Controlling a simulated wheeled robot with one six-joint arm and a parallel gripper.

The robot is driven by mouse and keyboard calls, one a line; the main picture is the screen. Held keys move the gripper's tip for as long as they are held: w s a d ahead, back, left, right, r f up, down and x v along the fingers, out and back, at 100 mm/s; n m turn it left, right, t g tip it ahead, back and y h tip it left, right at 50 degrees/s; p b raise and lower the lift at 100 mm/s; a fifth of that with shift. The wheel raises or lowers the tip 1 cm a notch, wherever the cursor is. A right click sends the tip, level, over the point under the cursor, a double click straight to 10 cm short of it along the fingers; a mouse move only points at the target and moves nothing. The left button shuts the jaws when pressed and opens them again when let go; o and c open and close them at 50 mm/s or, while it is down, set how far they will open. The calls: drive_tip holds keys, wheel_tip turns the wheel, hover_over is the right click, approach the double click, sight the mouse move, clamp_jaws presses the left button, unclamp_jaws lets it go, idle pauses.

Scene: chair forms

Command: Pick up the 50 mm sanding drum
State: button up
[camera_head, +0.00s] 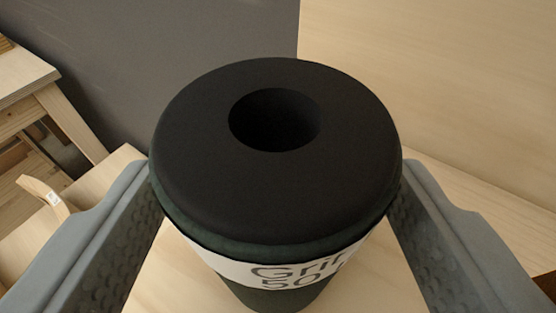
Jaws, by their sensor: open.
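The sanding drum (200,190) stands upright on a light wooden surface (165,285). It is a dark cylinder with a round hole in its black top and a white label (235,270). The label is partly readable and shows "Gri" and "50". My gripper (275,190) is open, with one grey finger on each side of the drum. The fingertips come up close to the drum's left and right sides. I cannot tell whether they touch it. The drum's lower part runs toward the bottom of the view, and its far side is hidden.
A wooden table or bench (60,110) stands at the left, with a light wooden piece (45,195) below it. A dark grey panel (200,40) rises behind the drum on the left. A pale wooden panel (450,80) rises behind it on the right.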

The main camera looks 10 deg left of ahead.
drive_tip(key=shift+x, duration=1.6)
drive_tip(key=shift+c, duration=0.4)
drive_tip(key=c, duration=1.1)
drive_tip(key=shift+o, duration=0.2)
drive_tip(key=shift+r, duration=0.1)
